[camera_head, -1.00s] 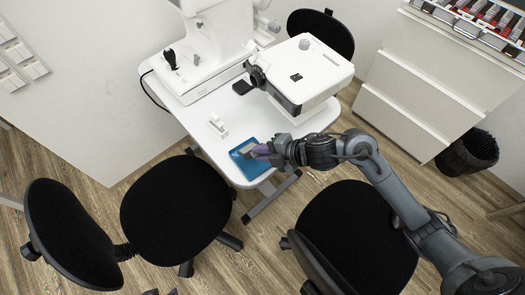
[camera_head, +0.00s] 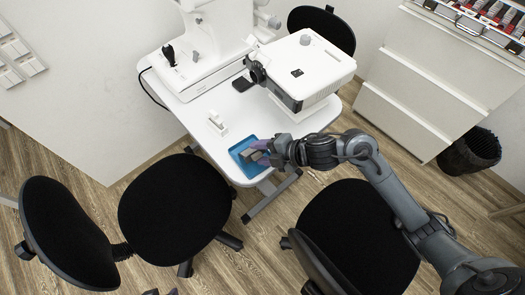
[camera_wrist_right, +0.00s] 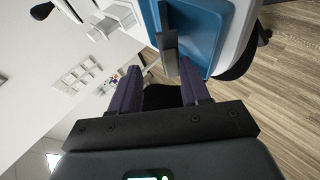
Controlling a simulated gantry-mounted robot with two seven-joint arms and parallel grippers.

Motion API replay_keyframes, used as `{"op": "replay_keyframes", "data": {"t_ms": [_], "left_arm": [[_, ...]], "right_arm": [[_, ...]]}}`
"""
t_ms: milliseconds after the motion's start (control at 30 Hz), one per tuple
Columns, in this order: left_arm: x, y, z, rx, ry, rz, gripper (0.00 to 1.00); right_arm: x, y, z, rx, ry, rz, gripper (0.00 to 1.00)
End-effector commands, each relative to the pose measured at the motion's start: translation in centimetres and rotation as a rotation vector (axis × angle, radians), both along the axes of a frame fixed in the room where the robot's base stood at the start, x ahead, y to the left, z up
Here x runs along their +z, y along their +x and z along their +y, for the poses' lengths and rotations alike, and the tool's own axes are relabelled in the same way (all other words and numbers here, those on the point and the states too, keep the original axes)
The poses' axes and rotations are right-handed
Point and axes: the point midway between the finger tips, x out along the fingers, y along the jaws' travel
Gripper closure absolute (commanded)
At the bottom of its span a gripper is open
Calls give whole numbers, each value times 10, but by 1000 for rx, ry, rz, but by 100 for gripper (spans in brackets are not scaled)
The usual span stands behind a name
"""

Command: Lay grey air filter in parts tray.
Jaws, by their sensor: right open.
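The blue parts tray (camera_head: 241,148) sits at the front corner of the white table. The grey air filter (camera_head: 251,155) is in the tray, just ahead of my right fingertips. My right gripper (camera_head: 262,152) is open over the tray, its purple fingers apart on either side of the filter's near end. In the right wrist view, the filter (camera_wrist_right: 169,52) shows against the blue tray (camera_wrist_right: 205,30), just beyond the gap between the open fingers (camera_wrist_right: 160,72). I cannot tell whether it lies fully flat. Small dark tips at the bottom edge may be my left gripper (camera_head: 161,292).
A white machine (camera_head: 308,70) and a white stand instrument (camera_head: 195,60) fill the table's back. A small white object (camera_head: 216,124) stands left of the tray. Black chairs (camera_head: 175,208) surround the table's front. The tabletop between tray and machine is clear.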

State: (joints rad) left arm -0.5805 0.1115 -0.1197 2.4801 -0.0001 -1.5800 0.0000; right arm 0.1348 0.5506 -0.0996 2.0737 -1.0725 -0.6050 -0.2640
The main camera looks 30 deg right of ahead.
Motion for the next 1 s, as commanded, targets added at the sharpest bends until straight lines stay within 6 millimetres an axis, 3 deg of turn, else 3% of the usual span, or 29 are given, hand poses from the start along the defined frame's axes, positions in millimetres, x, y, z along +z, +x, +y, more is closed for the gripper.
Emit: {"op": "replay_keyframes", "data": {"t_ms": [267, 700, 1000], "left_arm": [[5, 0, 1, -1, 2, 0, 57], [28, 0, 3, -9, 14, -1, 57], [33, 0, 2, -7, 11, -1, 57]], "right_arm": [[6, -6, -5, -1, -2, 0, 54], [48, -50, -40, 1, -5, 1, 54], [63, -67, -54, 0, 0, 1, 54]]}}
